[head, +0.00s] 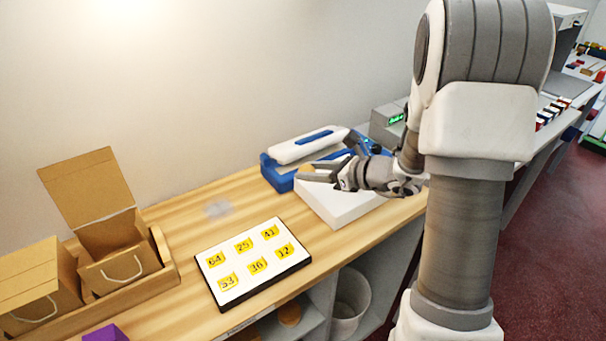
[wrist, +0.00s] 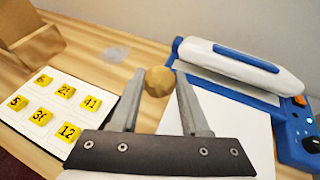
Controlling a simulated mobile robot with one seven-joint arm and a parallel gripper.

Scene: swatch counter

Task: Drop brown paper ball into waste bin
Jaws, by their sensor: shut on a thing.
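My gripper (head: 318,172) is shut on the brown paper ball (wrist: 159,81), which sits between the fingertips in the wrist view. In the head view only a small tan part of the ball (head: 306,168) shows. The gripper is over the counter, above the white slab in front of the blue and white sealer. A pale round bin (head: 347,303), which looks like the waste bin, stands below the counter top in the open space under it. Its inside is only partly visible.
A white board with yellow number tags (head: 257,264) lies on the wooden counter (head: 190,222). Cardboard boxes (head: 118,263) stand at the left. The blue and white sealer (wrist: 240,68) is at the back. A purple object (head: 106,333) is at the front edge.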

